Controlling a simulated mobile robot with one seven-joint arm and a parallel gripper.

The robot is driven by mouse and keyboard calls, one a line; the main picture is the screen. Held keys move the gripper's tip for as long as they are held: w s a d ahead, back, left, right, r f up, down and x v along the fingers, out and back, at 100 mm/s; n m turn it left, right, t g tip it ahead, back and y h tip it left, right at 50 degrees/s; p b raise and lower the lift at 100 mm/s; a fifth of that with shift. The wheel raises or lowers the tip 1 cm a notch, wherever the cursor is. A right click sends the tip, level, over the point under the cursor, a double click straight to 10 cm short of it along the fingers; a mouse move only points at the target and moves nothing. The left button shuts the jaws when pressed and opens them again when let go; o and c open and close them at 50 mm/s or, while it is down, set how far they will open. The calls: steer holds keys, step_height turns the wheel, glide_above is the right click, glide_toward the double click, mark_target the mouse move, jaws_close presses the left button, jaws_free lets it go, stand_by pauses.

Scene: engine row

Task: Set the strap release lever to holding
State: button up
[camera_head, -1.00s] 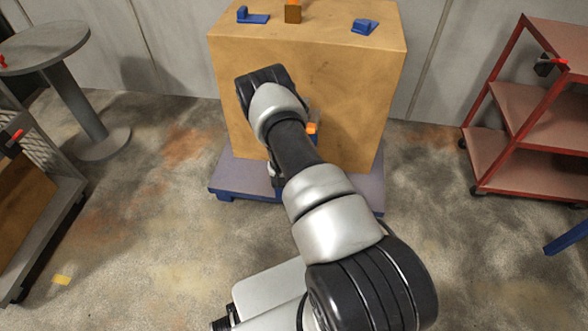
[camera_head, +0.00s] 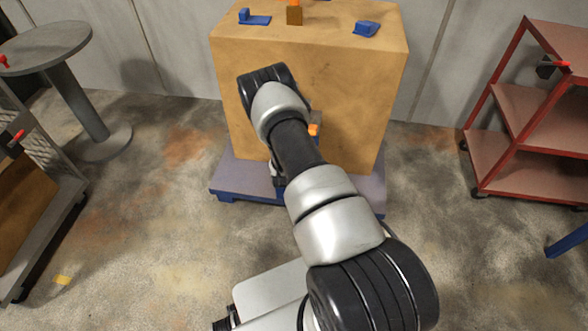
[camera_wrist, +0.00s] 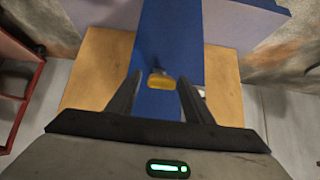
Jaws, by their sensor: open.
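A lever with a yellow-orange end (camera_wrist: 161,81) shows in the wrist view in front of a broad blue surface (camera_wrist: 170,35). My gripper (camera_wrist: 160,77) is open, with one dark finger on each side of the orange end. I cannot tell whether either finger touches it. In the head view an orange part (camera_head: 314,129) shows on the front of the large brown crate (camera_head: 350,100), beside my arm, which hides the gripper and much of the crate front. The lever's marked settings are not readable.
The crate stands on a purple-grey pallet (camera_head: 225,177) with blue edges. Blue brackets (camera_head: 367,28) and an orange-topped block (camera_head: 294,15) sit on the crate. A red shelf cart (camera_head: 530,110) stands right, a round table (camera_head: 45,42) left.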

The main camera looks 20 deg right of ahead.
steer(key=p+v, duration=0.3)
steer(key=v, duration=1.4)
steer(key=w+a+r+n+y, duration=0.15)
steer(key=a+r, duration=0.35)
steer(key=r, duration=0.8)
steer(key=a+r+n+y, duration=0.1)
steer(key=a+r+y, duration=0.25)
steer(key=r, duration=1.05)
steer(key=s+a+r+n, duration=0.3)
steer(key=s+r, duration=0.8)
steer(key=r, duration=0.2)
steer(key=s+d+r+n+g, duration=0.1)
steer(key=s+r, duration=0.4)
steer(key=s, duration=0.8)
step_height(320, 180, up, 16)
steer(key=p, duration=1.5)
steer(key=shift+f+g, duration=0.2)
steer(key=shift+g, duration=0.1)
steer(key=shift+w, duration=0.1)
